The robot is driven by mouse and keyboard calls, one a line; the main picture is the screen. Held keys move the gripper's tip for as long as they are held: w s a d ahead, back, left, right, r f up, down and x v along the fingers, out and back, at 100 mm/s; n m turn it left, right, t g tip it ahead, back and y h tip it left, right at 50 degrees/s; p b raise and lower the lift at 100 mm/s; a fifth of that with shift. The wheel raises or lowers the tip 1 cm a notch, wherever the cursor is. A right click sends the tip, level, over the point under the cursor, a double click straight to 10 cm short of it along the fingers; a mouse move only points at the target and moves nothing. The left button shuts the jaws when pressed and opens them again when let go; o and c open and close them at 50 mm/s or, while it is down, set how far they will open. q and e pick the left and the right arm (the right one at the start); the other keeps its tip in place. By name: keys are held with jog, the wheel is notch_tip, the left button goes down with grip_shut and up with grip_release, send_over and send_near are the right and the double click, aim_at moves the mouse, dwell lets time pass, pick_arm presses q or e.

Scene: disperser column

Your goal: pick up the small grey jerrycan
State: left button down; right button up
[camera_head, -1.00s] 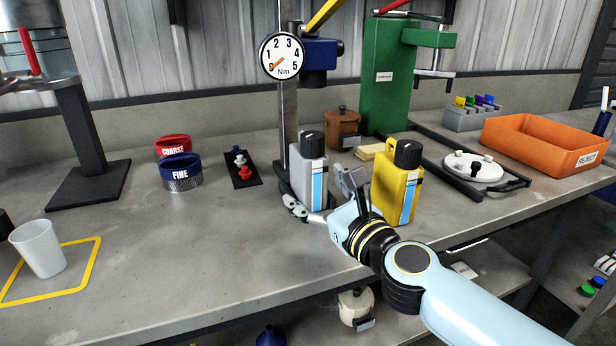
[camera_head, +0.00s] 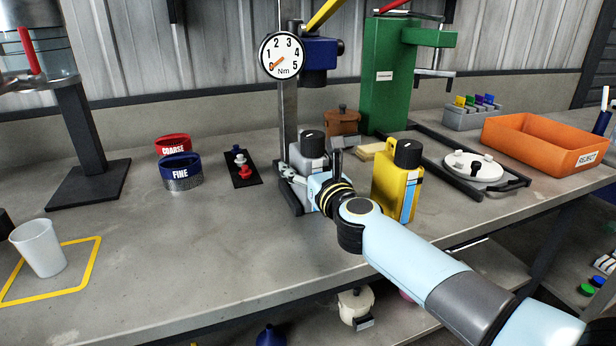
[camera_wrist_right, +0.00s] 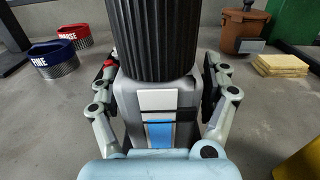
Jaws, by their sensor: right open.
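The small grey jerrycan (camera_head: 308,158) stands upright on the bench at the foot of the gauge stand, with a black ribbed cap and a blue and white label. My right gripper (camera_head: 312,174) is in front of it and hides its lower part. In the right wrist view the jerrycan (camera_wrist_right: 158,100) fills the middle, and the open fingers of my right gripper (camera_wrist_right: 160,112) stand one on each side of its body. I cannot tell whether they touch it. My left gripper is not in view.
A yellow jerrycan (camera_head: 396,186) stands close to the right of my right gripper. The stand with a dial gauge (camera_head: 282,56) rises behind the grey jerrycan. A brown pot (camera_head: 343,122) is behind. The bench to the left has free room before the FINE ring (camera_head: 181,173).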

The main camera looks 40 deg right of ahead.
jog(key=c, duration=1.6)
grip_shut()
jog(key=shift+r, duration=0.1)
